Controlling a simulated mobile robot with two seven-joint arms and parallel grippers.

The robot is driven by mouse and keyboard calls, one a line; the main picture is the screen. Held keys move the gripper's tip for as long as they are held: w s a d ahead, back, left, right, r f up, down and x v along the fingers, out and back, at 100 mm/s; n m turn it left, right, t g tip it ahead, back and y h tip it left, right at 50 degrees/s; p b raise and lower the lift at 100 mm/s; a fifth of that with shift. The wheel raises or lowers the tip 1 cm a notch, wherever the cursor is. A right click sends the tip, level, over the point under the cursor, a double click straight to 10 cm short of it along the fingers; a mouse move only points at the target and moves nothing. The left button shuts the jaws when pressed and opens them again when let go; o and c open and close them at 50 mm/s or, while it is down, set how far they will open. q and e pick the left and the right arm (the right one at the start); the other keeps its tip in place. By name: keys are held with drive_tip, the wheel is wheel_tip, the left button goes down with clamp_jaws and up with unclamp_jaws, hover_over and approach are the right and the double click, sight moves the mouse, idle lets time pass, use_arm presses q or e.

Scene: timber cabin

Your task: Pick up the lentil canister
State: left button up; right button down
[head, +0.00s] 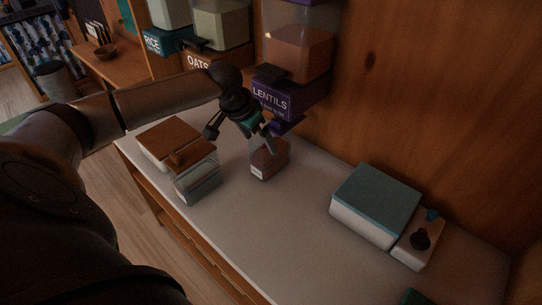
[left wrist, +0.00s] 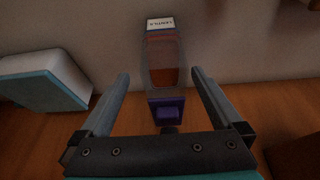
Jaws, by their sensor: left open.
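The lentil canister (head: 268,160) stands on the counter below the wall dispenser marked LENTILS. It is a clear box with brown contents and a pale label. In the wrist view the canister lies between the two spread fingers, with gaps at both sides; I cannot tell the depth. My right gripper is not in view.
The purple LENTILS dispenser (head: 285,97) hangs close behind my gripper, beside the OATS (head: 205,62) and RICE (head: 160,41) dispensers. A teal-topped white box (head: 374,207) stands right. The counter (head: 265,215) in front is clear.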

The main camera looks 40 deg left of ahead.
sight(264, 165)
use_arm(q)
drive_tip(key=shift+a+b+x, duration=0.15)
drive_tip(key=shift+b+x, duration=0.2)
drive_tip(key=shift+x, duration=1.3)
drive_tip(key=shift+a+b+x, duration=0.1)
drive_tip(key=shift+b+x, duration=0.2)
drive_tip(key=shift+x, duration=1.4)
drive_tip(key=shift+w, duration=0.15)
clamp_jaws()
drive_tip(key=shift+r, duration=0.15)
